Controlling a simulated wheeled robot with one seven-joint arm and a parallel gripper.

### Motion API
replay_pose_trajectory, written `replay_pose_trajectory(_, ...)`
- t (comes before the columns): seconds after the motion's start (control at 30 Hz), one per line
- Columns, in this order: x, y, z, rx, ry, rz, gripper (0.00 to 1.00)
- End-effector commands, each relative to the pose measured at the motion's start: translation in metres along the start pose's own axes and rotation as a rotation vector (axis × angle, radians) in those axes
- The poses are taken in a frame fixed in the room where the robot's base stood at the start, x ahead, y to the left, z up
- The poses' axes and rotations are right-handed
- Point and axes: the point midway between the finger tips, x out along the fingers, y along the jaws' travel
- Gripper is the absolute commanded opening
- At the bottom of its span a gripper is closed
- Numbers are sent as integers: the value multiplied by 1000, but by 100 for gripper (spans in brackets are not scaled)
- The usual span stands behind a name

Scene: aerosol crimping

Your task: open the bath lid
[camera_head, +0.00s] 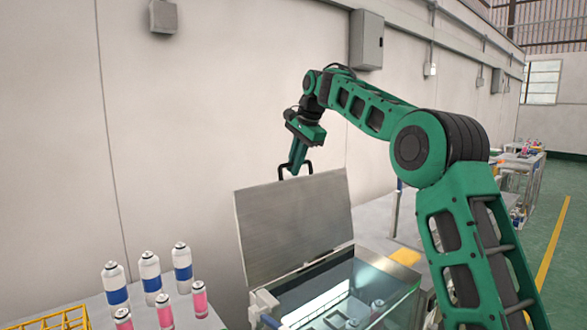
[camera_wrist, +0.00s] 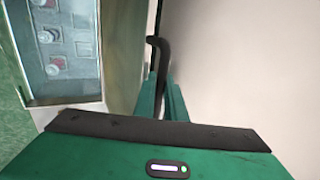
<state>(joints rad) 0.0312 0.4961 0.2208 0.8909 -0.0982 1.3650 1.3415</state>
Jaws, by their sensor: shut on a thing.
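The bath lid (camera_head: 295,220) is a flat grey metal panel. It stands raised, tilted steeply up from the back edge of the glass bath (camera_head: 345,295). A black handle (camera_head: 281,172) sits on the lid's top edge and also shows in the wrist view (camera_wrist: 162,60). My gripper (camera_head: 295,168) is at the top edge of the lid, shut on the handle. In the wrist view my gripper's green fingers (camera_wrist: 166,102) are around the handle's lower part. Inside the open bath, several cans (camera_wrist: 55,50) show from above. The fingertips are partly hidden.
Several blue-and-white cans (camera_head: 150,275) and pink cans (camera_head: 164,310) stand on the bench left of the bath. A yellow rack (camera_head: 50,320) is at the lower left. A wall (camera_head: 180,130) is close behind the lid. A yellow pad (camera_head: 405,256) lies right of the bath.

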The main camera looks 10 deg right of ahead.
Motion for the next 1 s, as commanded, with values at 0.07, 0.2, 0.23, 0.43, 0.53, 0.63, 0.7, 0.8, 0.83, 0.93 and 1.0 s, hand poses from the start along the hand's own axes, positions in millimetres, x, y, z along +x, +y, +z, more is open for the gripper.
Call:
replay_pose_trajectory(0.07,0,0,2,-6,-3,2,0)
replay_pose_trajectory(0.2,0,0,2,-5,-3,2,0)
replay_pose_trajectory(0.23,0,0,2,-5,-3,2,0)
replay_pose_trajectory(0.43,0,1,1,-3,-2,2,30)
replay_pose_trajectory(0.53,0,1,0,-2,-2,3,30)
replay_pose_trajectory(0.63,1,2,-1,0,-2,4,30)
replay_pose_trajectory(0.7,1,2,-1,0,-2,4,30)
replay_pose_trajectory(0.8,1,2,-2,1,-1,5,30)
replay_pose_trajectory(0.83,0,2,-2,2,-1,5,30)
replay_pose_trajectory(0.93,-6,1,-2,2,0,3,30)
replay_pose_trajectory(1.0,-15,1,-2,3,1,3,30)
